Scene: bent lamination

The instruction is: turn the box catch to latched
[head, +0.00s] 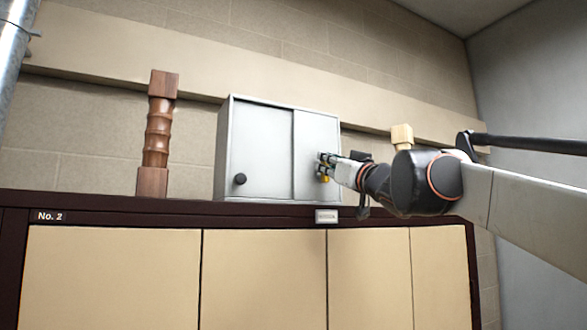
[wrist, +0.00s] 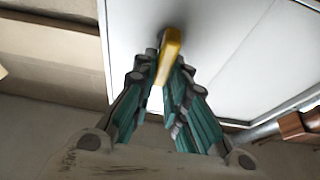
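A grey metal box (head: 262,135) with two front panels stands on top of the cabinet. A yellow catch (head: 325,179) is on the right part of its front, mostly hidden by my gripper (head: 327,167) in the head view. In the wrist view, the yellow catch (wrist: 171,48) stands out from the pale box face (wrist: 235,50), tilted slightly. My gripper (wrist: 165,70) has its teal-sided fingers drawn together with the catch between their tips. It looks shut on the catch, though the exact contact is hard to see.
A dark round knob (head: 240,179) is on the box's left panel. A turned wooden post (head: 157,135) stands to the left, and a pale wooden block (head: 402,137) shows behind my arm. The dark-framed cabinet (head: 130,208) below has cream doors. Its top is clear between post and box.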

